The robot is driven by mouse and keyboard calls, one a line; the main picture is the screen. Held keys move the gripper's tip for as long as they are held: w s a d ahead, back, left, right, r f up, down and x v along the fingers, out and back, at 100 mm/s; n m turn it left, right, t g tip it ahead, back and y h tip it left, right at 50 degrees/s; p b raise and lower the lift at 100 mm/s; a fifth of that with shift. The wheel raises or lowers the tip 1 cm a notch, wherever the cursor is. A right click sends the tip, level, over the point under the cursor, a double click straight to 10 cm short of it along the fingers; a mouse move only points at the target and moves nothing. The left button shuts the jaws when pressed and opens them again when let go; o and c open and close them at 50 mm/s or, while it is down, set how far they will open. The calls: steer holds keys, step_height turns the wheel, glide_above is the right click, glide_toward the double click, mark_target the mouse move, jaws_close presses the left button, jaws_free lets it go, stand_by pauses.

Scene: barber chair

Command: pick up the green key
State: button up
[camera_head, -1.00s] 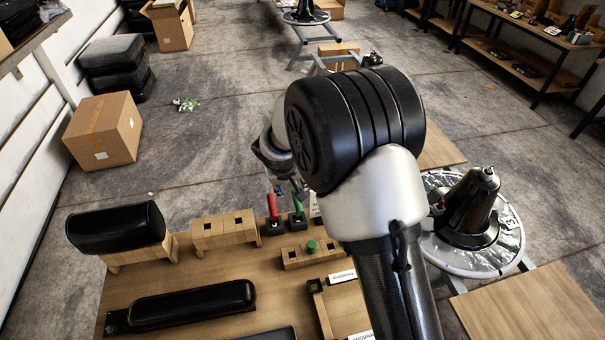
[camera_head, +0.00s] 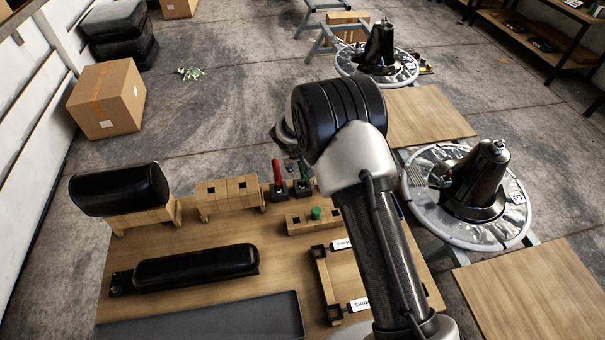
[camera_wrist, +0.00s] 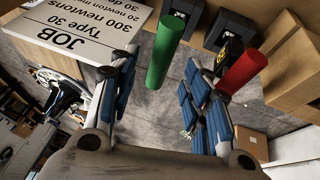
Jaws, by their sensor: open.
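The green key (camera_head: 304,172) shows a green handle standing in a black holder at the back of the wooden work table, right of a red-handled key (camera_head: 277,173). In the wrist view, the green key (camera_wrist: 165,50) appears in the gap between my gripper's two blue-padded fingers, nearer the left one. The red key (camera_wrist: 243,69) is outside the right finger. My gripper (camera_wrist: 160,82) is open and empty. In the head view my arm partly hides it. I cannot tell how deep the handle sits between the fingers.
A white job sign (camera_wrist: 82,30) stands close by the left finger. A wooden block with a green peg (camera_head: 316,213) is in front of the keys. Black cushions (camera_head: 195,267) and a dark tray (camera_head: 205,320) are on the table's left and front.

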mark_target(301, 164)
steer(key=x, duration=0.4)
steer(key=shift+f+b, duration=0.15)
steer(key=shift+b, duration=0.25)
steer(key=shift+c, duration=0.5)
jaws_close()
